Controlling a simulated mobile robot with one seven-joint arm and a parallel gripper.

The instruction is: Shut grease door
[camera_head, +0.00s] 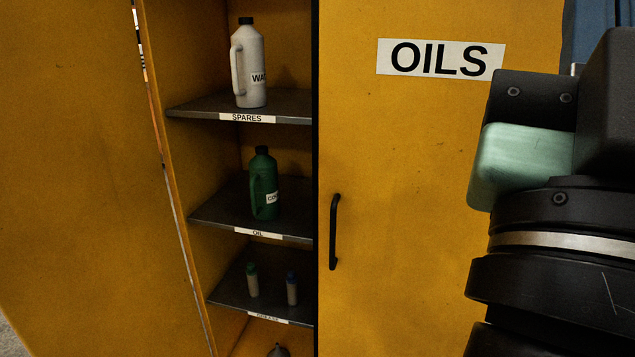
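A yellow cabinet stands close in front of me. Its left door (75,160) stands open and fills the left of the picture; no label shows on the part in view, so I cannot read whether it is the grease door. The right door (420,150) is labelled OILS, has a black bar handle (334,232), and looks shut. My arm's black links with a pale green part cover the right side, in front of the OILS door. My gripper's fingers are not in view.
Behind the open door are shelves: the SPARES shelf (185,108) with a white jug (249,65), the middle shelf (208,212) with a green jug (264,185), and a lower shelf (225,292) with two small tubes (252,282). Floor shows at bottom left (12,345).

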